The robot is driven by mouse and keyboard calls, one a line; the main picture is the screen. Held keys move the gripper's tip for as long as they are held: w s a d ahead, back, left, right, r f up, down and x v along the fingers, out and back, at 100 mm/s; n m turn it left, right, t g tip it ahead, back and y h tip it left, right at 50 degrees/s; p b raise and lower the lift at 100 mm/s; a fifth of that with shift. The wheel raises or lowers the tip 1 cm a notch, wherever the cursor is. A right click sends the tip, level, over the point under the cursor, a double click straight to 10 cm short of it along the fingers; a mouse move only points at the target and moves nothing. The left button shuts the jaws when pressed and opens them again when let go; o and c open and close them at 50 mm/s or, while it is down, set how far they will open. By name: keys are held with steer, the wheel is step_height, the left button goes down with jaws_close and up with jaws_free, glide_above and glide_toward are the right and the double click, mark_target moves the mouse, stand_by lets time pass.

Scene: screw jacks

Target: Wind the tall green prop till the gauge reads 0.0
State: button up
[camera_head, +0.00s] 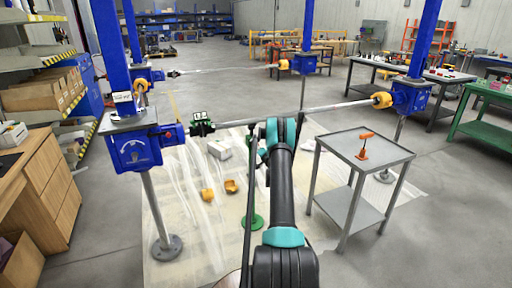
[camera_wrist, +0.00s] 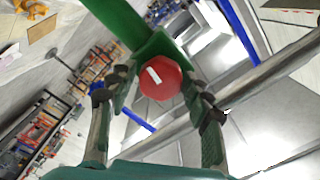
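The tall green prop shows in the head view as a thin dark upright with a green round foot (camera_head: 252,222), just left of my arm. In the wrist view a red knob (camera_wrist: 160,78) with a white mark sits at the end of a green bar (camera_wrist: 112,20). My gripper (camera_wrist: 158,90) is open, with one finger on each side of the knob. The left finger stands a little apart from it; the right finger is very close, and I cannot tell if it touches. In the head view my gripper is mostly hidden by my arm. No gauge reading is legible.
Blue screw jacks (camera_head: 135,150) on grey posts are joined by a steel shaft (camera_head: 300,110) across the view. A grey side table (camera_head: 350,143) with an orange tool (camera_head: 363,150) stands right. Orange pieces (camera_head: 207,195) lie on the floor sheet. A wooden cabinet (camera_head: 45,190) is at left.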

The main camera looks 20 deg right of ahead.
steer(key=c, duration=0.8)
steer(key=shift+m, duration=0.9)
steer(key=o, duration=1.2)
steer(key=s, duration=1.2)
steer(key=shift+d, duration=0.2)
